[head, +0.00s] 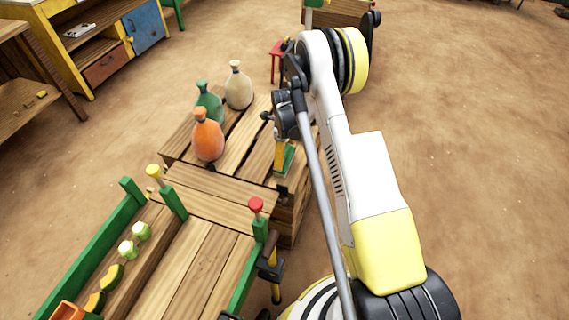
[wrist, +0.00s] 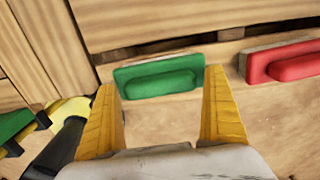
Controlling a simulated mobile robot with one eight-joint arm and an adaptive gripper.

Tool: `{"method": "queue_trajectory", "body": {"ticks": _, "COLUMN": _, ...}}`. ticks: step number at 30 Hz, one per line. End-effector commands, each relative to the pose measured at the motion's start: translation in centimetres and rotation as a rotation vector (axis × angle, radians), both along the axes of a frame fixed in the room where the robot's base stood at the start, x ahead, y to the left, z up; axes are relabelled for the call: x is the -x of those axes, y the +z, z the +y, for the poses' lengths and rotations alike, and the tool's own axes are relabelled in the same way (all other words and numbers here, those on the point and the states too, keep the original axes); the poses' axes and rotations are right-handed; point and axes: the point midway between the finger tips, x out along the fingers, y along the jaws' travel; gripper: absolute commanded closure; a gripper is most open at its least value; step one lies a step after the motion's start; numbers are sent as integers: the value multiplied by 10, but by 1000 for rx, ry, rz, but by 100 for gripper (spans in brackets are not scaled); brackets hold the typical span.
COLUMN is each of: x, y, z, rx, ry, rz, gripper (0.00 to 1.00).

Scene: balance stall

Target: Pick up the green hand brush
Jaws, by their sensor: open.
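The green hand brush (wrist: 160,78) lies on a wooden surface in the wrist view, in front of a dark gap between boards. My gripper (wrist: 160,88) is open. Its two yellow fingers stand left and right of the brush, and the brush shows between their tips. I cannot tell whether the fingers touch it. In the head view, a small green piece (head: 288,159), seemingly the brush, shows beside a yellow finger at the right end of the wooden table (head: 222,183). My arm hides part of that area.
A red brush-like block (wrist: 290,62) lies just right of the green one. An orange bottle (head: 208,136), a green bottle (head: 208,104) and a cream bottle (head: 238,88) stand on the table. A red-topped post (head: 257,207) stands nearer. The dirt floor at right is open.

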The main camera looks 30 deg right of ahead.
Motion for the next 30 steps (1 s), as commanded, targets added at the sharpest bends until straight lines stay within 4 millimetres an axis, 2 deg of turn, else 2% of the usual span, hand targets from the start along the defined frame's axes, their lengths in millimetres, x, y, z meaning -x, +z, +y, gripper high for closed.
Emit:
{"method": "queue_trajectory", "body": {"ticks": 4, "x": 0, "y": 1, "z": 0, "rx": 0, "ry": 0, "rz": 0, "gripper": 0}}
{"method": "queue_trajectory", "body": {"ticks": 5, "x": 0, "y": 1, "z": 0, "rx": 0, "ry": 0, "rz": 0, "gripper": 3}}
{"method": "queue_trajectory", "body": {"ticks": 9, "x": 0, "y": 2, "z": 0, "rx": 0, "ry": 0, "rz": 0, "gripper": 46}}
{"method": "queue_trajectory", "body": {"ticks": 10, "x": 0, "y": 2, "z": 0, "rx": 0, "ry": 0, "rz": 0, "gripper": 52}}
{"method": "queue_trajectory", "body": {"ticks": 22, "x": 0, "y": 6, "z": 0, "rx": 0, "ry": 0, "rz": 0, "gripper": 52}}
{"method": "queue_trajectory", "body": {"ticks": 26, "x": 0, "y": 18, "z": 0, "rx": 0, "ry": 0, "rz": 0, "gripper": 52}}
{"method": "queue_trajectory", "body": {"ticks": 30, "x": 0, "y": 43, "z": 0, "rx": 0, "ry": 0, "rz": 0, "gripper": 52}}
